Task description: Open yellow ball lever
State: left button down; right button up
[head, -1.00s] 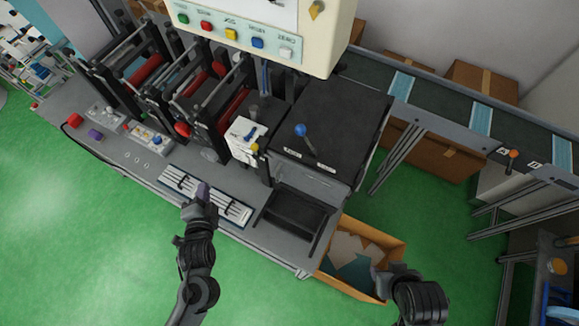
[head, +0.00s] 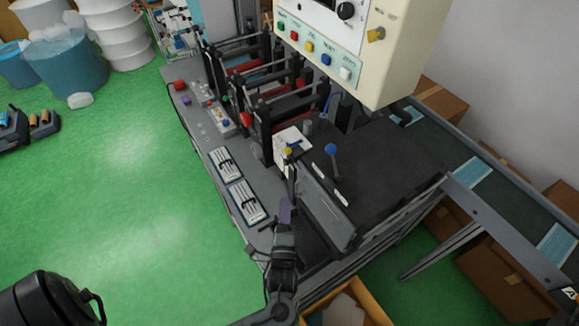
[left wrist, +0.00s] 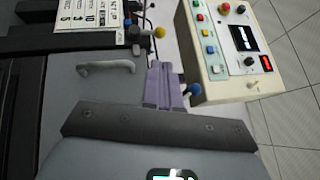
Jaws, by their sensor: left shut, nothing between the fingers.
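The yellow ball lever (head: 289,151) stands at a white block (head: 294,138) on the machine, in the middle of the head view. In the left wrist view its yellow ball (left wrist: 159,32) shows at the top, beyond the fingertips. My left gripper (head: 285,207) has purple fingers, shut and empty, and is on the near side of the yellow ball, apart from it. The fingers (left wrist: 163,70) also show in the left wrist view. A blue ball lever (head: 331,149) stands to the right; its ball (left wrist: 194,89) shows right of the fingers. My right gripper is out of view.
A cream control box (head: 363,45) with coloured buttons hangs above the machine. A dark tilted panel (head: 325,208) is close right of my left gripper. A conveyor (head: 505,195) runs along the right.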

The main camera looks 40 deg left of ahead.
pick_arm(q)
jog(key=p, duration=0.3)
send_near(288, 155)
jog(key=w+a+r, duration=0.2)
jog(key=w+a, duration=0.1)
jog(key=shift+w+r, duration=0.25)
jog(key=shift+w+a, duration=0.4)
jog(key=shift+w, duration=0.15)
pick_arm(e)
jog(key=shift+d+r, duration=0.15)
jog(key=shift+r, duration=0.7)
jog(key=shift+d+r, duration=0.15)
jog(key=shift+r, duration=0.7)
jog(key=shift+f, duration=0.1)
